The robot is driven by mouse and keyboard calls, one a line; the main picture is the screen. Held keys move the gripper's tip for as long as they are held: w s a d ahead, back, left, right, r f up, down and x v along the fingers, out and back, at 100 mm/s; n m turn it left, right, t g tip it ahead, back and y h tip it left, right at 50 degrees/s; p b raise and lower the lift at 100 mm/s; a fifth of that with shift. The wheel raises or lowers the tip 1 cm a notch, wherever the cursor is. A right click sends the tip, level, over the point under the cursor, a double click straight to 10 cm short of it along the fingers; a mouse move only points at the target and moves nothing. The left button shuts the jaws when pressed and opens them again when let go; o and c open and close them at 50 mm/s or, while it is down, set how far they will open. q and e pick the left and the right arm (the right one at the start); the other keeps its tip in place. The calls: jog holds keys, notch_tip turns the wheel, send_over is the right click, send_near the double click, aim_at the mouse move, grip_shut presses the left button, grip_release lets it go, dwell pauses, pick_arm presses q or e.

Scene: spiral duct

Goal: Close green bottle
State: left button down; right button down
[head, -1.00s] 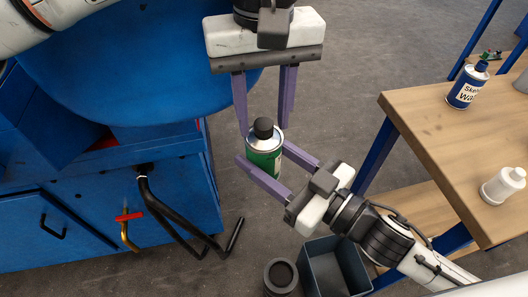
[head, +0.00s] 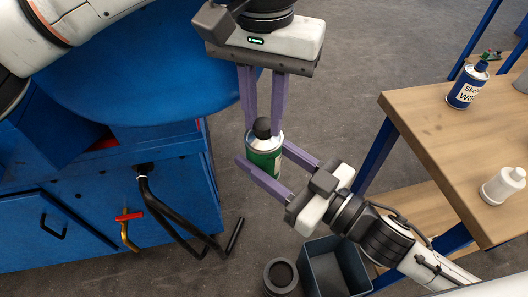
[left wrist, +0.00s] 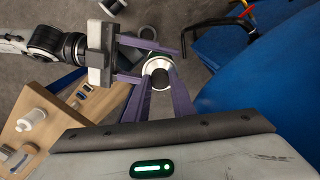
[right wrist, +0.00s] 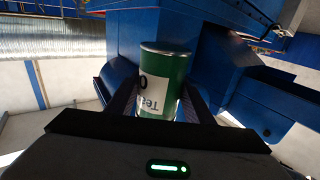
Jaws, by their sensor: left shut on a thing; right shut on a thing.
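The green bottle (head: 262,160) has a silver shoulder and a black cap (head: 262,127) on its top. It is upright in mid-air between my grippers. My right gripper (head: 264,154) is shut on its body from the lower right. My left gripper (head: 263,130) comes down from above with its fingers shut on the cap. The left wrist view shows the bottle's round pale top (left wrist: 158,64) and the dark cap between the fingertips. In the right wrist view the green body (right wrist: 165,75) appears between the fingers, its white label upside down. Whether the cap is fully seated cannot be told.
A wooden table (head: 425,120) at the right bears a blue-and-white bottle (head: 467,88) and a white bottle (head: 502,186). A dark open bin (head: 335,268) stands on the floor below.

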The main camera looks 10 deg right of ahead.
pick_arm(q)
jog(key=c, duration=1.5)
grip_release()
jog(key=shift+r, duration=0.1)
jog(key=shift+r, duration=2.2)
jog(key=shift+c, duration=0.4)
jog(key=shift+r+n, duration=1.2)
jog(key=shift+r, duration=0.55)
jog(key=shift+f, duration=0.15)
